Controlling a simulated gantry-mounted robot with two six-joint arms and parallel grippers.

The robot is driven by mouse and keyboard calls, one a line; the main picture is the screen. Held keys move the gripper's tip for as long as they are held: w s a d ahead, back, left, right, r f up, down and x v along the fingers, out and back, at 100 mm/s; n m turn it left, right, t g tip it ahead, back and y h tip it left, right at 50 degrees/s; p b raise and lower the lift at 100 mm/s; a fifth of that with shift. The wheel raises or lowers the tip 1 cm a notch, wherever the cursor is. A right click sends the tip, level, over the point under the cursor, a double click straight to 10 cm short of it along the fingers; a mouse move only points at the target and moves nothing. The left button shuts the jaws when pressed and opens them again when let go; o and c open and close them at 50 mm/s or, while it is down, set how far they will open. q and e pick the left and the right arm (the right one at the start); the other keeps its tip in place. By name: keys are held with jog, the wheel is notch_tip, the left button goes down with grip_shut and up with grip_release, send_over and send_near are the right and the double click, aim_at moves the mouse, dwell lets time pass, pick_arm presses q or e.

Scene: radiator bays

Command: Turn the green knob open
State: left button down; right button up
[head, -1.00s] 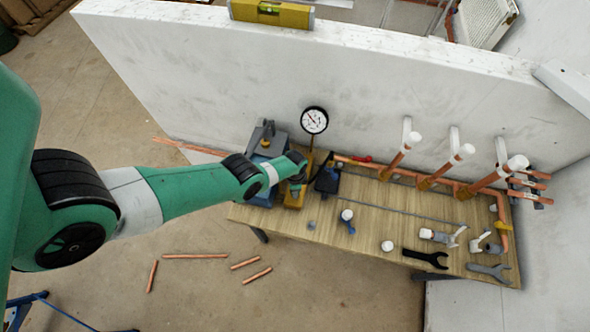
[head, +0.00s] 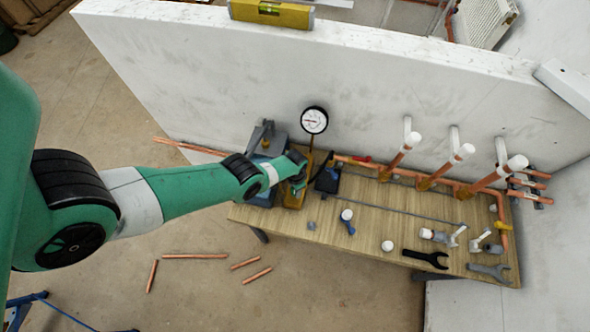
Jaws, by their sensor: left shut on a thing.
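My left arm reaches in from the left, and its gripper (head: 298,181) is at the left end of the workbench, below the pressure gauge. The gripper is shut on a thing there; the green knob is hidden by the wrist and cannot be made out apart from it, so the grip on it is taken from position. A yellow-brown block (head: 291,199) stands just under the gripper. The round white pressure gauge (head: 314,120) stands above, its needle lying near level. My right gripper is not in view.
A wooden bench (head: 380,213) stands along the white wall (head: 230,80). Copper pipes with white-capped risers (head: 462,152) run along its back right. A black wrench (head: 425,258), a grey wrench (head: 489,271) and small valve parts lie at the front. Copper offcuts (head: 195,256) lie on the floor.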

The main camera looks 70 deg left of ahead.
pick_arm(q)
jog(key=shift+f, duration=0.1)
jog(key=shift+c, duration=1.9)
grip_release()
jog(key=shift+r, duration=0.2)
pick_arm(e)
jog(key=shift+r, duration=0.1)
